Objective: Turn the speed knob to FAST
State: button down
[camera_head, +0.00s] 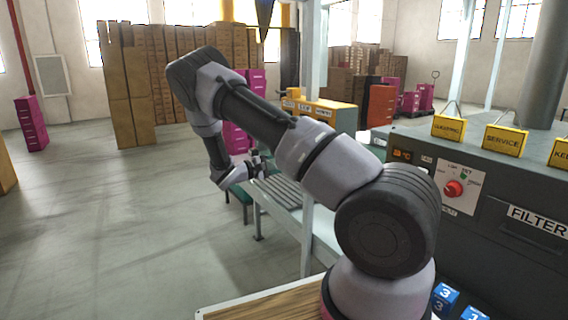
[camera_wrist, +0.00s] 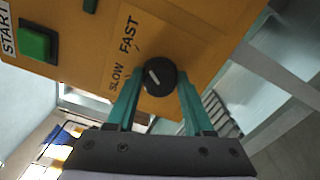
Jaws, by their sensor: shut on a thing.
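The black speed knob (camera_wrist: 157,78) sits on a yellow control panel (camera_wrist: 190,30) in the wrist view. The printed words SLOW and FAST stand to its left, FAST higher. Its white pointer line slants to the upper left, towards the area between the two words. My gripper (camera_wrist: 160,84) has its teal fingers on either side of the knob and is shut on it. In the head view my gripper (camera_head: 256,165) is beyond my arm, by the conveyor. The knob cannot be made out there.
A green START button (camera_wrist: 38,42) is on the same panel. A roller conveyor (camera_head: 283,191) lies under my arm. A grey machine with a red dial (camera_head: 454,188) stands at the right. Blue numbered blocks (camera_head: 446,297) are at the lower right. Open floor lies at the left.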

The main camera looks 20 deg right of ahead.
jog(key=shift+c, duration=1.5)
grip_release()
jog(key=s+a, duration=0.2)
jog(key=a, duration=0.8)
jog(key=shift+a, duration=0.35)
jog(key=s+d+r+m+g+y, duration=0.2)
jog(key=s+d+r+m+y, duration=0.1)
jog(key=s+r+y, duration=0.3)
jog(key=s+d+r+m+g+y, duration=0.3)
jog(key=s+r+y, duration=0.25)
jog(key=s, duration=0.25)
jog(key=s+a+r+m+t+y, duration=0.2)
jog(key=s+a+r+t+y, duration=0.1)
jog(key=s+r, duration=0.5)
jog(key=s+a+r+m+t+y, duration=0.2)
jog(key=s+r+t+y, duration=0.3)
jog(key=s+r, duration=0.3)
jog(key=s+a, duration=0.1)
jog(key=s, duration=0.2)
jog(key=shift+s+a+r+t, duration=0.15)
jog(key=shift+r+t, duration=0.15)
jog(key=shift+t, duration=0.1)
